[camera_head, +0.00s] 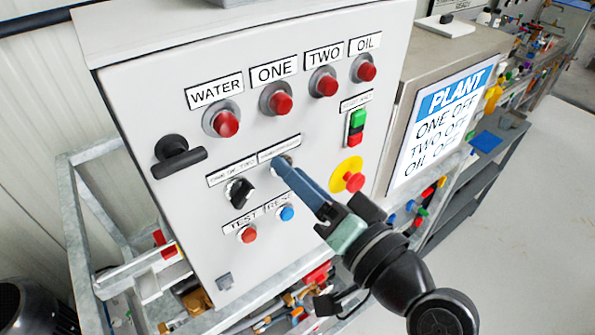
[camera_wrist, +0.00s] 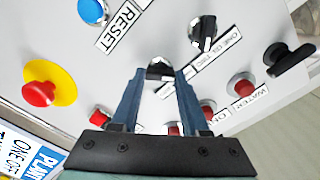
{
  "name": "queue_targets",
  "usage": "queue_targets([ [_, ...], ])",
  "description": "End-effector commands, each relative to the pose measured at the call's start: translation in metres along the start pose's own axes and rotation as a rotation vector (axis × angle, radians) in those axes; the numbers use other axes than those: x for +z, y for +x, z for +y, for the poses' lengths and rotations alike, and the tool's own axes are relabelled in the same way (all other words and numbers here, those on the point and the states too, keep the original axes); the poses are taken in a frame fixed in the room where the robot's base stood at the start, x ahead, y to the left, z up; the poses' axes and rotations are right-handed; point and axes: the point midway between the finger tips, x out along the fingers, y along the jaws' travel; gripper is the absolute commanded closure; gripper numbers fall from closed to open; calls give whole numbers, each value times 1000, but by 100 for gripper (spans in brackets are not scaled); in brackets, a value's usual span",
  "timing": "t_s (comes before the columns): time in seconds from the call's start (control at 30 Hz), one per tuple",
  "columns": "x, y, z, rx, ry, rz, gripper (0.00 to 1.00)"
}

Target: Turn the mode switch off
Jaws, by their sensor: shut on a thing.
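The mode switch is a black knob on a round base (camera_wrist: 158,65) on the light grey panel (camera_head: 175,80). In the head view it is mostly hidden behind my fingertips, below a small label too small to read. My gripper (camera_head: 283,166) reaches in from the lower right. In the wrist view its two blue fingers (camera_wrist: 160,76) stand on either side of the knob and are shut on it. The exact angle of the knob is hard to tell. A second black rotary switch (camera_head: 240,191) is just left of my fingers, clear of them.
Red lamps (camera_head: 281,103) line the panel top. TEST and RESET buttons (camera_head: 287,213) sit just below my fingers. A red emergency button on yellow (camera_head: 352,178) is close right. A black handle (camera_head: 180,158) juts out at left. The PLANT sign (camera_head: 440,120) hangs farther right.

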Motion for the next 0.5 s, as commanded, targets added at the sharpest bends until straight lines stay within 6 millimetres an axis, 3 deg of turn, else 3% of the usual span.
queue_targets([
  [0.5,-2,0,-1,2,417,0,100],
])
